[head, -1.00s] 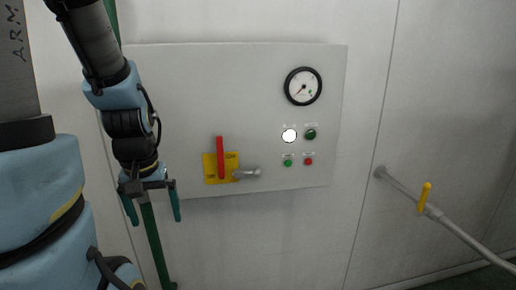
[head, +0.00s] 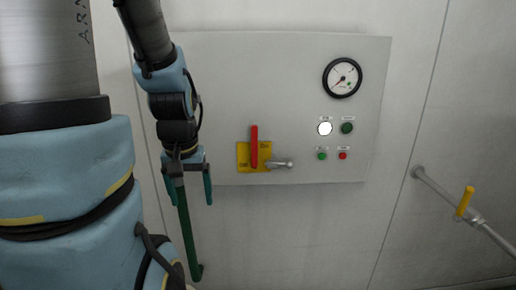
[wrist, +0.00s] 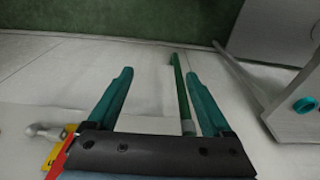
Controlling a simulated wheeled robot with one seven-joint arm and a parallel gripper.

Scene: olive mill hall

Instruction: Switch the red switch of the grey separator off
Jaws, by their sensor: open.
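The red switch (head: 254,146) is an upright lever on a yellow plate (head: 244,164), low on the left half of the separator's light grey panel (head: 300,60). A grey knobbed handle (head: 281,165) sticks out to the right beside it. My gripper (head: 189,198) is open and empty, pointing down to the left of the switch and apart from it. In the wrist view my open fingers (wrist: 163,95) have nothing between them but the wall and a green pipe close to the right finger. Part of the red lever (wrist: 58,160) shows there at the lower left, partly hidden by my gripper.
A dial gauge (head: 342,78), a lit white lamp (head: 325,128) and small green and red buttons (head: 342,156) sit on the panel's right. A green pipe (head: 187,235) runs down behind my gripper. A pipe with a yellow handle (head: 465,201) juts out at right.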

